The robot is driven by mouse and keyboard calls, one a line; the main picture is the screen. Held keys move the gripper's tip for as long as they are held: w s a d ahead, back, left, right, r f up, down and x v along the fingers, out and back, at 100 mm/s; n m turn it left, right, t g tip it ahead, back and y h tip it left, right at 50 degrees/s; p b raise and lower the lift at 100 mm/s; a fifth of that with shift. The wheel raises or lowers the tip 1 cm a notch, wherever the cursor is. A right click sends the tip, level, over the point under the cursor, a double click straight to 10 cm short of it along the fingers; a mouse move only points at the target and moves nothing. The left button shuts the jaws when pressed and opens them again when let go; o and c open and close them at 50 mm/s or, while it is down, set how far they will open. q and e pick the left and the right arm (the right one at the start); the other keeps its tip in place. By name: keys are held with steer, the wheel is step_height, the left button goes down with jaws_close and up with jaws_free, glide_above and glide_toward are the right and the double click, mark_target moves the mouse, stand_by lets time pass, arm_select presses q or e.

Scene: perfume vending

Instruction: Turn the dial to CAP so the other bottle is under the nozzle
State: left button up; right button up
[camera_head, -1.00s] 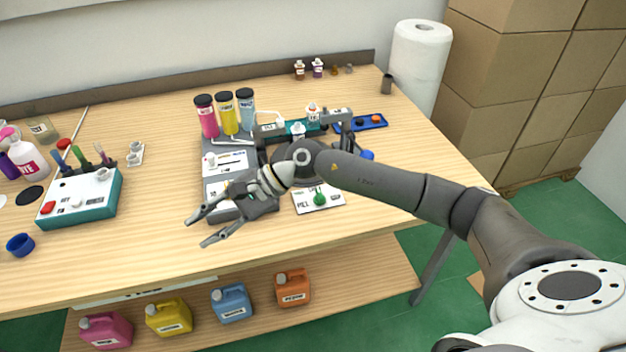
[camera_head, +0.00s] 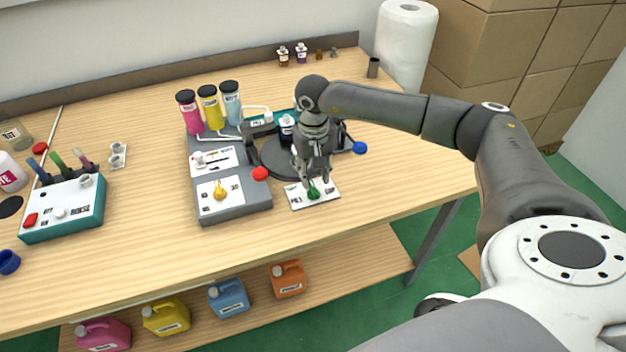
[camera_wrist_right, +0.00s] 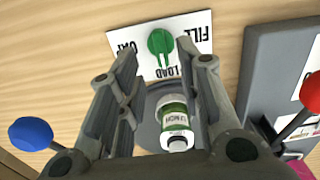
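The green dial (camera_head: 313,192) sits on a white plate (camera_head: 327,194) at the front of the turntable station. In the right wrist view the dial (camera_wrist_right: 160,42) shows on its plate with the words FILL, LOAD and CAP, upside down. My right gripper (camera_head: 314,180) points down over the dial. In the wrist view its fingers (camera_wrist_right: 158,58) are apart, one on each side of the dial; contact is not clear. A white-capped bottle (camera_head: 287,129) stands at the dark turntable (camera_head: 272,158). A green-labelled bottle (camera_wrist_right: 174,121) shows between the fingers. My arm hides part of the station.
A red ball knob (camera_head: 260,173) and a blue ball knob (camera_head: 359,148) flank the turntable. The grey machine (camera_head: 236,212) with a yellow dial (camera_head: 219,192) stands to the left. The table front is clear.

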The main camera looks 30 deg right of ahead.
mark_target(313, 186)
steer(key=shift+f+p, duration=0.35)
steer(key=shift+f, duration=1.9)
steer(key=shift+w, duration=0.1)
steer(key=shift+c, duration=0.3)
jaws_close()
